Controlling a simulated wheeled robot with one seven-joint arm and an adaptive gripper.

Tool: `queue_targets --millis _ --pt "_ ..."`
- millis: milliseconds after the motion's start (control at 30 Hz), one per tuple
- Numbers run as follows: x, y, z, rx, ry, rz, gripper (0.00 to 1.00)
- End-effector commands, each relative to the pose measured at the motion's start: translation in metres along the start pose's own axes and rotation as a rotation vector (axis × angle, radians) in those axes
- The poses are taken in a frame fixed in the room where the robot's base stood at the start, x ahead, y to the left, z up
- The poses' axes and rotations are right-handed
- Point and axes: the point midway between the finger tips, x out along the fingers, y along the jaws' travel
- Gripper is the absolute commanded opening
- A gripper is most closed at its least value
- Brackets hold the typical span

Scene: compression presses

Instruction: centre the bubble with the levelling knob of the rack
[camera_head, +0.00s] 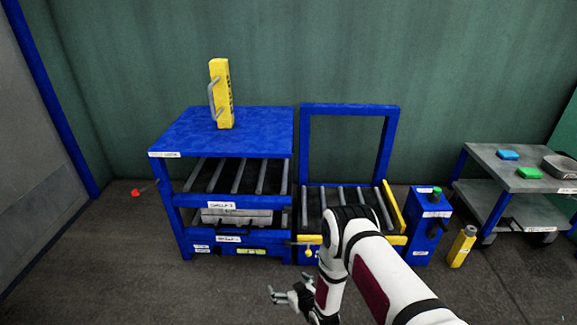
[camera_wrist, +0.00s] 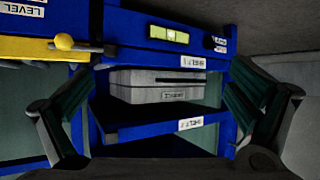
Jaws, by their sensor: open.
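The blue rack (camera_head: 222,130) stands left of centre. On its lowest beam is a yellow-green level vial (camera_head: 250,252), also plain in the wrist view (camera_wrist: 168,35), where the picture is upside down. The bubble is too small to place surely. A small dark knob (camera_head: 219,251) sits left of the vial in the head view; in the wrist view it is right of the vial (camera_wrist: 208,42). My gripper (camera_head: 283,293) is open and empty, low in front of the rack. In the wrist view its fingers (camera_wrist: 155,95) are spread wide, apart from knob and vial.
A grey case (camera_head: 237,216) lies on the lower shelf. A yellow handled block (camera_head: 221,95) stands on the rack top. A blue-framed roller station with a yellow ball handle (camera_head: 308,253) adjoins on the right. A blue box (camera_head: 430,225) and a grey cart (camera_head: 515,175) stand farther right.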

Motion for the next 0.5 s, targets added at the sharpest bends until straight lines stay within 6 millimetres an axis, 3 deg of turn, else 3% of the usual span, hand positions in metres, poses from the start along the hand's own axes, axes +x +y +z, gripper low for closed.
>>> queue_targets --millis 267,500 --pt "-0.001 0.033 -0.074 -0.007 -0.079 0.032 1.0" --pt "-0.033 0.072 -0.164 0.002 -0.202 0.081 1.0"
